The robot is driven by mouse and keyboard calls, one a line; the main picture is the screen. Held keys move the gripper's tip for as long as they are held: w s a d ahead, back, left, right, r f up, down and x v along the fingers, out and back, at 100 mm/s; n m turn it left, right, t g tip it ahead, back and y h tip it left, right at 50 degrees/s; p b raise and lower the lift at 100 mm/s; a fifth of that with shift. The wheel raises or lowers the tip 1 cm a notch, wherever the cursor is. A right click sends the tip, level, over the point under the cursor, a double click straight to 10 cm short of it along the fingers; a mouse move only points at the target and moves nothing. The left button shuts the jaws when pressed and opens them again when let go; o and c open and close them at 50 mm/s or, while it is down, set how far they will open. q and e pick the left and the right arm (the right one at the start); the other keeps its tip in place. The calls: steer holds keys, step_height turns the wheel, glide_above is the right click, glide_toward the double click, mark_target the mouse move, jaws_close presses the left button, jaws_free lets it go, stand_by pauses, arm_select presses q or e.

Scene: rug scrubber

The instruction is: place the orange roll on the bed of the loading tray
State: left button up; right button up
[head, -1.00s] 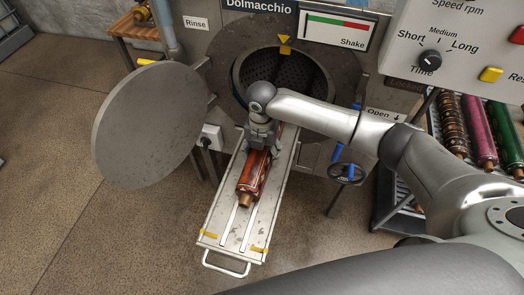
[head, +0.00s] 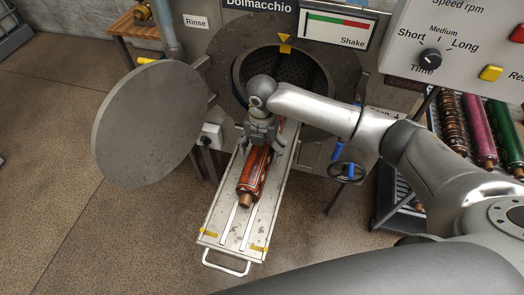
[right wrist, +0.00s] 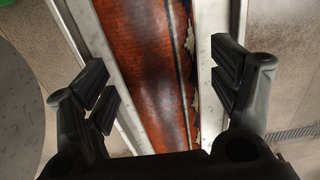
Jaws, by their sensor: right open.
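The orange roll (head: 256,172) lies lengthwise on the bed of the loading tray (head: 227,226), between its two rails. Its near end points toward the tray's front handle. My right gripper (head: 262,148) is open above the far part of the roll, its fingers apart on either side. In the right wrist view the roll (right wrist: 150,70) runs between the open fingers (right wrist: 165,95), with a gap on both sides. The far end of the roll is hidden under the gripper. My left gripper is not in view.
The round drum opening (head: 300,72) stands behind the tray, its grey door (head: 150,125) swung open to the left. A rack with several rolls (head: 478,130) is at the right. A handwheel (head: 346,171) is right of the tray. The floor at the lower left is clear.

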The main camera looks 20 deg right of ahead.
step_height(320, 180, up, 11)
steer(key=shift+f+b, duration=0.1)
steer(key=shift+b, duration=0.35)
steer(key=shift+f, duration=0.1)
